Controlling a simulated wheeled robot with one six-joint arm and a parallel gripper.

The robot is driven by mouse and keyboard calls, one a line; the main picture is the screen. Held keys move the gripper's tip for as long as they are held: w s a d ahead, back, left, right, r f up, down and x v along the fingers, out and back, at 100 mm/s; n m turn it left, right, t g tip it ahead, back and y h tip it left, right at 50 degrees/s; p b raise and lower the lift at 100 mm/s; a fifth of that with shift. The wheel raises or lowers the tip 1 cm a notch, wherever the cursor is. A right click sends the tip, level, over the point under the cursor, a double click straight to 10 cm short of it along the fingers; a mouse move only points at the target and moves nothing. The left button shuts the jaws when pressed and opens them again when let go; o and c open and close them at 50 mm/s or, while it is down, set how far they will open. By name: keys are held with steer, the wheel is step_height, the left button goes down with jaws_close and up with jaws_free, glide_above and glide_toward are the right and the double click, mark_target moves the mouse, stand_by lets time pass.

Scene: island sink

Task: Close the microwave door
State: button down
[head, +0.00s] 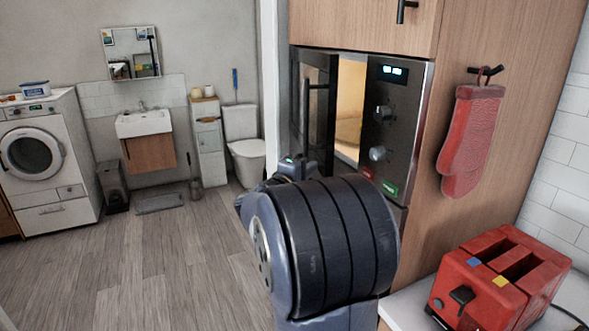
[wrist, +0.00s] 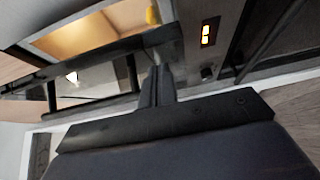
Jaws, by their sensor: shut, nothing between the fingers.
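A dark bar handle stands on the door. In the wrist view, my gripper (wrist: 156,72) is shut and empty, its fingertips close to the dark door edge (wrist: 105,50). Whether they touch it I cannot tell. In the head view, my arm hides most of the gripper and the lower door area.
A red oven mitt (head: 468,140) hangs on the cabinet side. A red toaster (head: 495,285) stands on the white counter at the lower right. The wooden floor (head: 150,260) on the left is clear. A washing machine (head: 45,160), sink (head: 143,123) and toilet (head: 245,145) stand at the back.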

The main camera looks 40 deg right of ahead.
steer(key=shift+s+d, duration=0.2)
steer(key=shift+d, duration=0.3)
